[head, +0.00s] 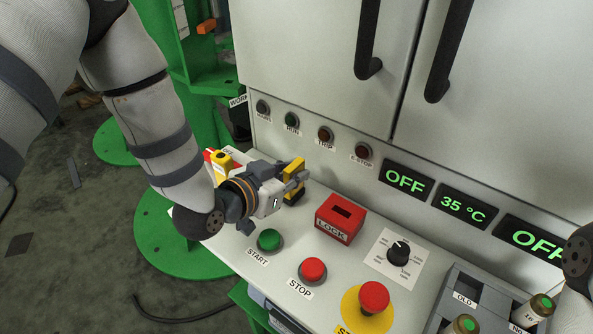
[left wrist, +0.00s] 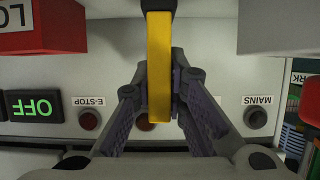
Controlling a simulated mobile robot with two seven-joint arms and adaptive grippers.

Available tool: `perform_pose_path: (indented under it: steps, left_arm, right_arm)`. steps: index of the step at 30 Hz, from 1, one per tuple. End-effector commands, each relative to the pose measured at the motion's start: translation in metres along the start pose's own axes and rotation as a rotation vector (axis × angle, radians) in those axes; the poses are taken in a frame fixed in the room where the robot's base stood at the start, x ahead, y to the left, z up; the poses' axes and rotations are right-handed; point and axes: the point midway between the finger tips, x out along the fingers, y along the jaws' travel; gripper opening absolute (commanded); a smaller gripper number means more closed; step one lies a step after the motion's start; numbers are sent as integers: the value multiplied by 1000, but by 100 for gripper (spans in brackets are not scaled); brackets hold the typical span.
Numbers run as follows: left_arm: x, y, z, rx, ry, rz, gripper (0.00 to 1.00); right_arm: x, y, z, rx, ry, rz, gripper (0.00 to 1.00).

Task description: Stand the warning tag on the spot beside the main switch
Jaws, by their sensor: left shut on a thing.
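The yellow warning tag (head: 293,168) is held in my left gripper (head: 291,181), above the panel's back left part. In the left wrist view the tag (left wrist: 159,70) shows as an upright yellow strip between the fingers (left wrist: 160,28). The main switch (head: 221,160), red with a yellow part, is at the panel's left end, partly hidden behind my left arm. The spot beside the switch is hidden by my arm and gripper. My right gripper is not seen.
A red LOCK box (head: 340,218) stands right of the gripper. The green START button (head: 270,240), red STOP button (head: 312,271), emergency stop (head: 373,298) and black knob (head: 398,251) are nearer. Indicator lamps (head: 326,135) line the wall behind. A grey holder (head: 474,290) stands right.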

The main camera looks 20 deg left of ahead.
Motion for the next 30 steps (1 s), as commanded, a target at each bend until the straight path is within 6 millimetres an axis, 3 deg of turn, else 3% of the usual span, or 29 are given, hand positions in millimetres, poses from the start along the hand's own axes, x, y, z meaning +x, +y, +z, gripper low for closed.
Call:
perform_pose_path:
  steps: [6,7,9,20,30]
  left_arm:
    - [1,0,1,1,5,-1,0]
    - [1,0,0,1,5,-2,20]
    - [1,0,0,2,6,-2,33]
    - [-2,-1,-6,2,8,-2,33]
    - [-80,-1,-7,2,8,-4,33]
  right_arm:
    - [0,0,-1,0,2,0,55]
    - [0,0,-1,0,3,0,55]
    - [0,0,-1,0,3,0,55]
    - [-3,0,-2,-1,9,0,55]
    - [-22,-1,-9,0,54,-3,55]
